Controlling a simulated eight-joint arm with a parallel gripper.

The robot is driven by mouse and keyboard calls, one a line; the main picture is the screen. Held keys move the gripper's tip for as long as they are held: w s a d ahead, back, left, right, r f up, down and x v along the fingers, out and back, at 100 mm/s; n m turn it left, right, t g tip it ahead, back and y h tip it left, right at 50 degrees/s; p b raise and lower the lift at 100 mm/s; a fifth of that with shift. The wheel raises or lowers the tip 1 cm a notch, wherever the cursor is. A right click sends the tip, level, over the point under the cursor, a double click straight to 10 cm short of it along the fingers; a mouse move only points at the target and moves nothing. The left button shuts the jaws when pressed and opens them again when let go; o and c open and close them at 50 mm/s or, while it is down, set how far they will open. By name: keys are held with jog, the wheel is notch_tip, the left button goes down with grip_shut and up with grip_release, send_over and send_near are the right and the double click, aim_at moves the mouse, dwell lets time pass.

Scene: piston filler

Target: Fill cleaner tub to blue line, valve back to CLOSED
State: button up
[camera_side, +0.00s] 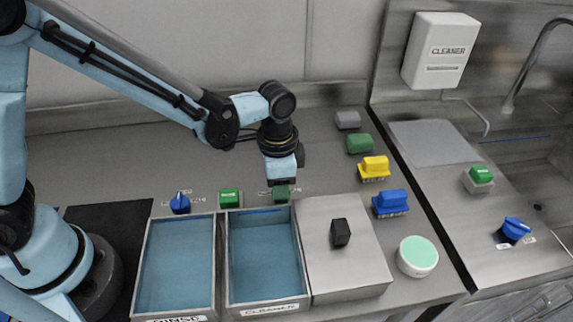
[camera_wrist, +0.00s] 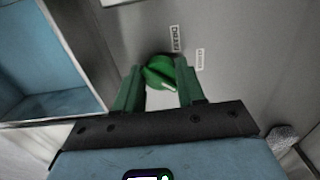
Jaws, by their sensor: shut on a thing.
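The CLEANER tub (camera_side: 233,296) is an open grey-rimmed tray with a blue interior and a blue line (camera_side: 262,211) high on its back wall. I cannot tell whether the blue inside is liquid. A green valve knob (camera_wrist: 160,73) is behind the tub's right corner, with a pale pointer mark toward the lower right in the wrist view. Two small labels stand near it, too small to read surely. My gripper (camera_wrist: 157,82) is shut on this knob, a green finger on either side. In the side view my gripper (camera_side: 281,188) points straight down there and hides most of the knob.
The RINSE tub (camera_side: 143,275) is on the left, with a blue knob (camera_side: 180,204) behind it. A green rocker block (camera_side: 229,198) is between the knobs.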

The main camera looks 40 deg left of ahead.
dwell(0.5)
jog(key=o, duration=1)
jog(key=shift+o, duration=0.2)
notch_tip(320, 180, up, 12)
jog(key=shift+r, duration=0.1)
jog(key=s+a+n+t, duration=0.3)
jog(key=a+n, duration=0.1)
jog(key=a, duration=0.3)
jog(key=s+a+n+t, duration=0.3)
jog(key=a+n+t, duration=0.1)
jog(key=a, duration=0.4)
jog(key=shift+s+a+r+n, duration=0.15)
jog(key=shift+s+r+n, duration=0.25)
jog(key=shift+r, duration=0.05)
